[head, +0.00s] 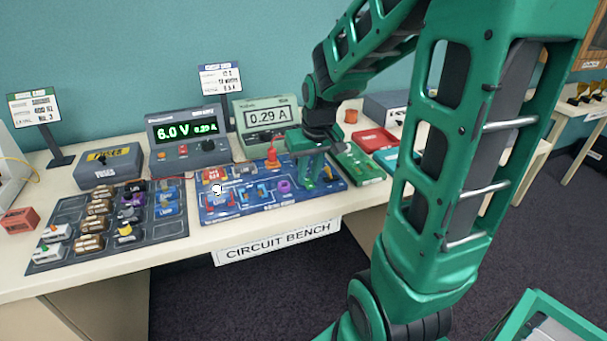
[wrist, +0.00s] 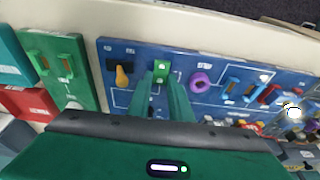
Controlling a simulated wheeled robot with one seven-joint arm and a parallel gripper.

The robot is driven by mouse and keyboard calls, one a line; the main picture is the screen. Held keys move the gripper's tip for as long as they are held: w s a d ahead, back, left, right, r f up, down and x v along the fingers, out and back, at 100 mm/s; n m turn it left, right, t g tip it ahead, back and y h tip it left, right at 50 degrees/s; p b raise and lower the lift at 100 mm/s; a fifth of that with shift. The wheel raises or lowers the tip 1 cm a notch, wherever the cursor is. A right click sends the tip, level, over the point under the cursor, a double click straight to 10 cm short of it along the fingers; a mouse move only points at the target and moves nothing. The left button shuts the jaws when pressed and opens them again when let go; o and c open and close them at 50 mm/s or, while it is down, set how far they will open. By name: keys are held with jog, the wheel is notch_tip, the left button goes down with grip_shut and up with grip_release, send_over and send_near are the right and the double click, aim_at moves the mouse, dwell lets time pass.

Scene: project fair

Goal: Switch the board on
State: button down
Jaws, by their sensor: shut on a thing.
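The blue circuit board (head: 240,208) lies on the bench, with a bright white lamp (head: 217,188) glowing at its left. The lamp also shows in the wrist view (wrist: 292,111). My gripper (head: 313,183) is low over the board's right part. In the wrist view its two green fingers (wrist: 162,88) are shut on a small green block (wrist: 162,70), partly hidden between them. An orange lever (wrist: 122,76) on a black base sits beside the fingers, apart from them. A purple ring-shaped part (wrist: 200,82) is on their other side.
The power supply (head: 190,140) reads 6.0 V, and the meter (head: 268,115) reads 0.29 A. A dark parts tray (head: 72,210) lies left of the board. A green board (head: 358,163) and red tray (head: 376,140) lie right. The bench's front edge is close.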

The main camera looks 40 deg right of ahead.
jog(key=shift+a, duration=0.1)
jog(key=c, duration=1.6)
grip_release()
jog(key=v, duration=1)
jog(key=shift+r, duration=0.3)
jog(key=s+f+m+g, duration=0.1)
jog(key=s+f, duration=0.1)
jog(key=s, duration=0.4)
jog(key=s+f+m+g, duration=0.1)
jog(key=s+f, duration=0.1)
jog(key=s, duration=0.5)
jog(key=s+f+m+y, duration=0.1)
jog(key=s+f, duration=0.1)
jog(key=s, duration=0.4)
jog(key=shift+s+a+f+g, duration=0.2)
jog(key=shift+a+f+g, duration=0.05)
jog(key=shift+f+g, duration=0.15)
